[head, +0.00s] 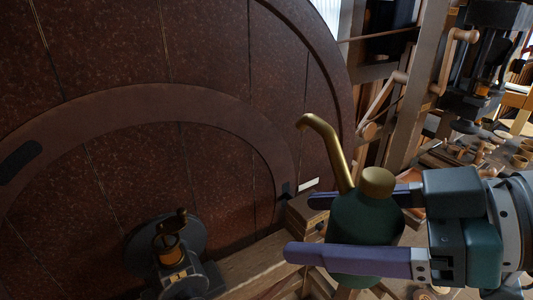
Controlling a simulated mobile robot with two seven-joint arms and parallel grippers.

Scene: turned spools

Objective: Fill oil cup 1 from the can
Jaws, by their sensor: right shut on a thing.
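A dark green oil can (365,225) with a brass cap and a long bent brass spout (330,150) stands roughly upright between the fingers of my right gripper (302,226), which is shut on its body. The spout tip points left, high in front of the big wheel. An amber and brass oil cup (171,250) with a dark top piece sits on a grey bearing block (186,281) at the lower left. The can is well to the right of this cup, apart from it. No number is readable on the cup. My left gripper is out of view.
A large brown wheel or disc (90,60) fills the left and back. A wooden beam (255,265) runs low beside the bearing. At right are a wooden crank (455,55), a dark machine with another amber part (482,90), and a bench with several turned wooden pieces (480,150).

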